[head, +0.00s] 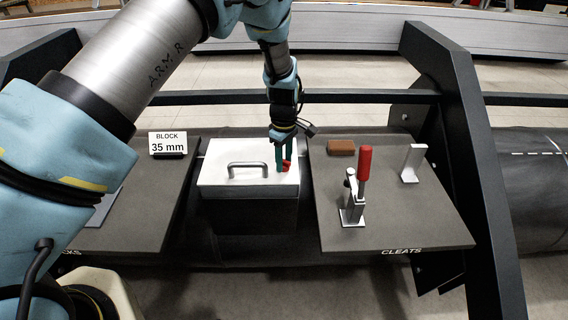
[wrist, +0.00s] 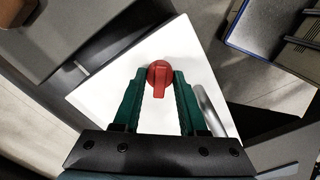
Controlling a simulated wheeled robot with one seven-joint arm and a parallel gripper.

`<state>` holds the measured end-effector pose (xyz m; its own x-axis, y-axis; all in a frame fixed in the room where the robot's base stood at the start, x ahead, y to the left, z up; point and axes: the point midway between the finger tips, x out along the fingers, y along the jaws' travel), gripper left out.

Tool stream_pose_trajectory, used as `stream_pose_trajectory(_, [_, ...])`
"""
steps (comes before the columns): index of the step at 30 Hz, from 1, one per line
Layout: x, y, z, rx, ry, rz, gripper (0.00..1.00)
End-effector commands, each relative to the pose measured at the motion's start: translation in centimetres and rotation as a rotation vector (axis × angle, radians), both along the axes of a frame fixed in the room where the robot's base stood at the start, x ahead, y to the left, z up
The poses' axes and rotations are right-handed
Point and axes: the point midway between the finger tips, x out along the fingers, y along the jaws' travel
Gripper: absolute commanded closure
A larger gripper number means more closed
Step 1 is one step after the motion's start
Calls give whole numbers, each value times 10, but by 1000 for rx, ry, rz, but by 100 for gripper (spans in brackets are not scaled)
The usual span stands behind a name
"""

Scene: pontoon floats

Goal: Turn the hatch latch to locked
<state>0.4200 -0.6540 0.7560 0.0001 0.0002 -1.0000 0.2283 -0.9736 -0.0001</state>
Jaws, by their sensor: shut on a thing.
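A white hatch box (head: 220,188) with a grey bar handle (head: 248,168) sits between two dark boards. The red latch (head: 287,167) is on the right part of its lid. My gripper (head: 283,155) reaches down from above and its green fingers are shut on the latch. In the wrist view, the latch (wrist: 160,78) shows a round hub, with its grip pointing down the picture between the two fingertips. The lid (wrist: 103,90) and handle (wrist: 212,112) also show there. I cannot read any locked or unlocked marking.
The right board (head: 400,215) carries a red-handled toggle clamp (head: 364,165), a brown block (head: 341,147) and a light metal bracket (head: 413,163). The left board (head: 150,200) has a "BLOCK 35 mm" sign (head: 168,142). A dark frame post (head: 460,150) stands at the right.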

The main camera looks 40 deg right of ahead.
Motion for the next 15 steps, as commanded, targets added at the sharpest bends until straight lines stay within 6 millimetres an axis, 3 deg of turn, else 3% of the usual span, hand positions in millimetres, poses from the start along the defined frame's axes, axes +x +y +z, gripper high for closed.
stream_pose_trajectory(15, [0, 0, -2, -2, 0, -489, 100])
